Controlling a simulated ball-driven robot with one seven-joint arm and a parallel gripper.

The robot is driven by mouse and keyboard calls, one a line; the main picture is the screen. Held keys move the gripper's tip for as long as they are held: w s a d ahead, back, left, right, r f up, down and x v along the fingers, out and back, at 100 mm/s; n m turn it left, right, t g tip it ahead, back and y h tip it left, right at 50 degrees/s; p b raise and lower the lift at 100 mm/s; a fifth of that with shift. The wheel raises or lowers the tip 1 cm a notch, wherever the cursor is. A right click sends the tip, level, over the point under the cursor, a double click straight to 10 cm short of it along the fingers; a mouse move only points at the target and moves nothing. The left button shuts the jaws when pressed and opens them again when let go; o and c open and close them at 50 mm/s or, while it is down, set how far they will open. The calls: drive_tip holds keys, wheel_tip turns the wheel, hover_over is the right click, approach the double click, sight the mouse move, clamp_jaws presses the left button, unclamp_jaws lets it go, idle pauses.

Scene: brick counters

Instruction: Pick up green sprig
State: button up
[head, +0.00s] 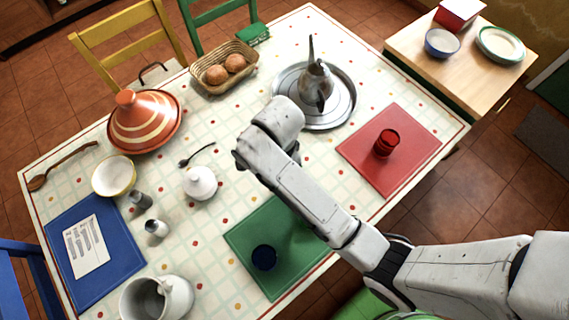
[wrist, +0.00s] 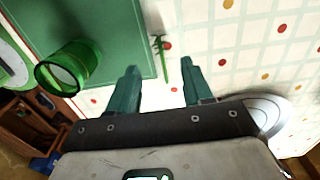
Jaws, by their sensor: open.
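The green sprig (wrist: 159,48) is small and thin. In the wrist view it lies on the patterned tablecloth, close beside the edge of the green mat (wrist: 110,20). My gripper (wrist: 159,72) is open and empty, its two green fingers pointing toward the table. The sprig shows beyond the fingertips, roughly in line with the gap between them and apart from both fingers. In the head view I cannot make out the sprig, and my arm covers part of the table; my fingers are hidden there too.
A green glass (wrist: 75,65) stands near the sprig. In the head view, a dark blue cup (head: 264,257) is on the green mat (head: 238,238). A metal tray (head: 340,118) with a teapot (head: 316,84), a white lidded pot (head: 200,184) and a red cup (head: 386,142) surround my arm.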

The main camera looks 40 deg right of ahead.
drive_tip(key=shift+s+d+f+p, duration=0.1)
drive_tip(key=shift+f+p, duration=0.25)
drive_tip(key=shift+f, duration=3.9)
drive_tip(key=shift+f, duration=0.1)
drive_tip(key=shift+c, duration=0.5)
drive_tip(key=shift+s, duration=0.1)
clamp_jaws()
